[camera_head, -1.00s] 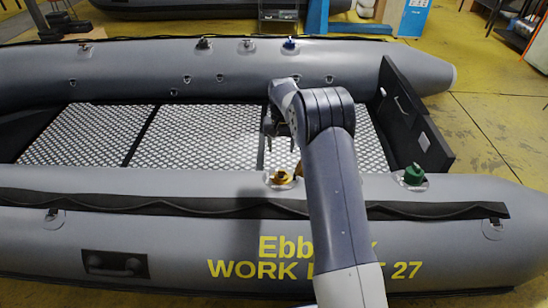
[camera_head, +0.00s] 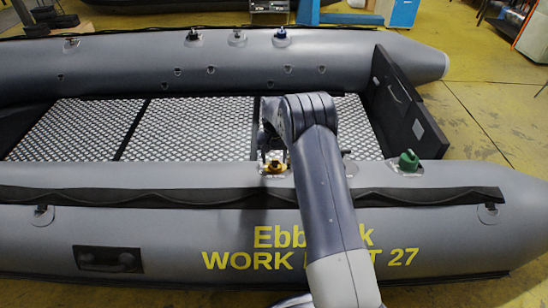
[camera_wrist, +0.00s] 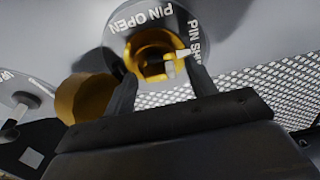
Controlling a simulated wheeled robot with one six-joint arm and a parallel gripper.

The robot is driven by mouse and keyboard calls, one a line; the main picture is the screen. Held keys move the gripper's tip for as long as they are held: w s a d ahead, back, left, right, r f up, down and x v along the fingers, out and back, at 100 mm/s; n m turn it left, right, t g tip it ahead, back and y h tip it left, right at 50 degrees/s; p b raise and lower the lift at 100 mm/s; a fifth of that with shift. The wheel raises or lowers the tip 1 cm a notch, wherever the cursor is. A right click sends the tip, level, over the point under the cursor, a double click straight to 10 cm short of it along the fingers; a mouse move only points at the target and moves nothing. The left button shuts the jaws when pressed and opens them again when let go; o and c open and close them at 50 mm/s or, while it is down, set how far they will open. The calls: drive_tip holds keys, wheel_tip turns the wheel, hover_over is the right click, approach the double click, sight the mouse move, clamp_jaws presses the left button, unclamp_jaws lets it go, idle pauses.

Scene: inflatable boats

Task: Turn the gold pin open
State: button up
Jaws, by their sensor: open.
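The gold pin (camera_head: 274,167) sits in a round valve seat on top of the near grey tube, just left of my arm. In the wrist view the gold pin (camera_wrist: 152,58) shows inside a grey ring lettered "PIN OPEN" and "PIN SHUT", with part of the second label hidden. A gold cap (camera_wrist: 86,98) hangs beside the ring at the left. My gripper (camera_head: 270,148) is close to the pin; in the wrist view its two dark fingers (camera_wrist: 160,85) are apart, reaching to either side of the pin's lower part. I cannot tell whether they touch it.
A green valve cap (camera_head: 408,160) stands on the near tube to the right. Blue (camera_head: 281,34), black (camera_head: 193,34) and white (camera_head: 239,36) fittings sit on the far tube. The patterned floor (camera_head: 190,128) inside the boat is clear.

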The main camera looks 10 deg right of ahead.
drive_tip(key=shift+c, duration=0.2)
drive_tip(key=c, duration=0.9)
drive_tip(key=shift+c, duration=0.2)
drive_tip(key=n+y, duration=0.1)
drive_tip(key=n, duration=0.3)
drive_tip(key=shift+r+n+p, duration=0.1)
drive_tip(key=shift+n+p, duration=0.2)
drive_tip(key=n, duration=0.4)
drive_tip(key=shift+s+d+n+y, duration=0.15)
drive_tip(key=shift+n+y, duration=0.15)
drive_tip(key=shift+y, duration=0.1)
drive_tip(key=n+g, duration=0.1)
drive_tip(key=n, duration=0.3)
drive_tip(key=shift+d+y, duration=0.1)
drive_tip(key=shift+y, duration=0.2)
drive_tip(key=shift+n+g+b, duration=0.3)
drive_tip(key=shift+n+b, duration=0.1)
drive_tip(key=shift+n, duration=1.9)
